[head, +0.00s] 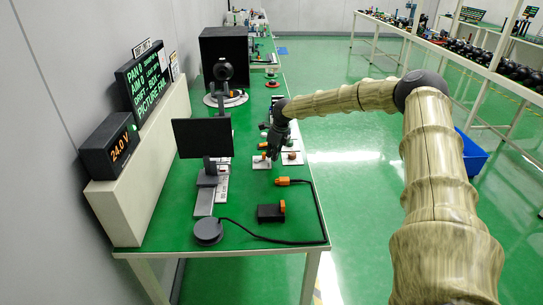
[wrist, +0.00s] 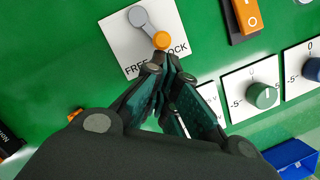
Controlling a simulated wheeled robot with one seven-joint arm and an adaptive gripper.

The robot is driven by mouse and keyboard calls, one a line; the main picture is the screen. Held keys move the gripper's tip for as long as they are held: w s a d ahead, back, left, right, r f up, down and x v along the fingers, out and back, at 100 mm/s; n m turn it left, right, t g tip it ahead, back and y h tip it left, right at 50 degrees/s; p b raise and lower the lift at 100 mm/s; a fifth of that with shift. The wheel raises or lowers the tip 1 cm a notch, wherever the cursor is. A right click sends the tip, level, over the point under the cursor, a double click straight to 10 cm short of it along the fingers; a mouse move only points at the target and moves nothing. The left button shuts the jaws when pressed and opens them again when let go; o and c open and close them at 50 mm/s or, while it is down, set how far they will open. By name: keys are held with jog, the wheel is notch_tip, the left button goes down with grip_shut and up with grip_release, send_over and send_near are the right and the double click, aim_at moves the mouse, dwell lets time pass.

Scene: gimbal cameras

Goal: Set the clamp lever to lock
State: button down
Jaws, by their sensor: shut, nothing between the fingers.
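The clamp lever (wrist: 148,26) is a grey arm with an orange knob (wrist: 161,40) on a white plate marked FREE and LOCK. In the wrist view the lever slants down and right, and its knob and my fingertips cover the space between the words and the start of LOCK. The plate (head: 262,165) lies on the green bench in the head view, with the orange knob small beside my gripper. My gripper (wrist: 168,67) is shut and empty, its tips just below the knob. I cannot tell whether they touch it.
To the right in the wrist view are a green dial (wrist: 262,95), a blue dial (wrist: 313,69) and an orange switch (wrist: 247,16). In the head view, a black monitor (head: 203,138) stands left of the plate. An orange-ended cable (head: 283,181) and a black box (head: 269,213) lie nearer.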

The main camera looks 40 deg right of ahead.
jog(key=shift+a, duration=0.8)
jog(key=shift+s+d, duration=0.25)
jog(key=shift+s, duration=0.15)
jog(key=shift+s+d+p, duration=0.25)
jog(key=shift+s+d, duration=0.2)
jog(key=shift+s, duration=0.2)
jog(key=shift+s+d+p, duration=0.2)
jog(key=shift+s+d, duration=0.2)
jog(key=shift+s, duration=0.2)
jog(key=b+v, duration=0.2)
jog(key=v, duration=0.8)
jog(key=shift+d, duration=0.3)
